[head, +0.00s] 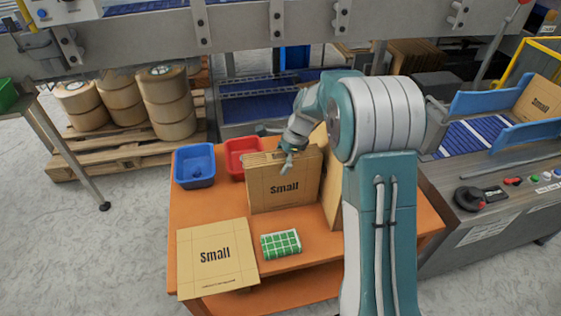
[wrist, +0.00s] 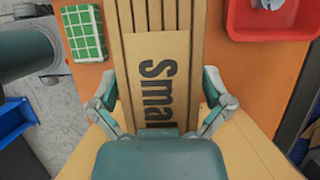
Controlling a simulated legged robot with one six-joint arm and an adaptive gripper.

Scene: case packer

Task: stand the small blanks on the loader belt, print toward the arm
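Small blanks (head: 284,188) stand upright as a stack on the orange table, "Small" print facing the head camera. Another small blank (head: 215,262) lies flat at the table's front left, print up. My gripper (head: 288,163) is at the stack's top edge. In the wrist view, my gripper (wrist: 160,95) has its fingers apart, one on each side of the blanks (wrist: 155,60); a firm grip does not show. My gripper's body hides part of the print there. The loader belt (head: 468,137) is at the right, with a blank (head: 540,100) standing at its far end.
A blue bin (head: 194,182) and a red bin (head: 238,163) stand behind the blanks. A green checked block (head: 281,244) lies in front. Blue guides (head: 490,98) flank the belt. A control panel (head: 495,192) is at the right. Tape rolls (head: 168,105) sit on a pallet.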

